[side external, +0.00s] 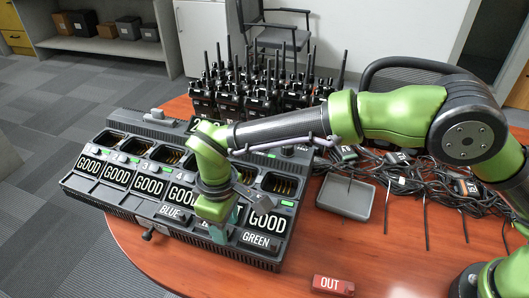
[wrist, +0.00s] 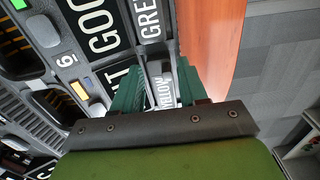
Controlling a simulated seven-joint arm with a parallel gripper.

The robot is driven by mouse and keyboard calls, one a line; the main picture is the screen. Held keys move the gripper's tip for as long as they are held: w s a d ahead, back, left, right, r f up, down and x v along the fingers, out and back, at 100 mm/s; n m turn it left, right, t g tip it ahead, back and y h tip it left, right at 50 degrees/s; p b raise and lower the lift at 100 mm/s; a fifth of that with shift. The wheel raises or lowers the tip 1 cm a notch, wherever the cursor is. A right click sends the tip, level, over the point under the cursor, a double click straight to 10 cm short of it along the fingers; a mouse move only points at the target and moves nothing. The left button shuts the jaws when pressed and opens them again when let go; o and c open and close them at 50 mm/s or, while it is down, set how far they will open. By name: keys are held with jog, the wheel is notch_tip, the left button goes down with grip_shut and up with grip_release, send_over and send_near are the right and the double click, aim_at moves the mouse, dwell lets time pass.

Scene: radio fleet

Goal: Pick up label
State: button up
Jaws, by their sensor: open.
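My gripper (side external: 222,228) is over the front edge of the charger rack (side external: 135,205), pointing down. In the wrist view its two teal fingers (wrist: 160,78) are apart, on either side of a small dark label (wrist: 166,92) with white letters ending in "LLOW". The fingers do not appear closed on it. In the side view my gripper hides that label. A BLUE label (side external: 171,213) and a GREEN label (side external: 257,240) sit on the rack's front, left and right of my gripper. A red OUT label (side external: 333,285) lies on the table.
A grey tray (side external: 344,197) and tangled cables (side external: 410,175) lie to the right.

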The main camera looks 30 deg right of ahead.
grip_shut()
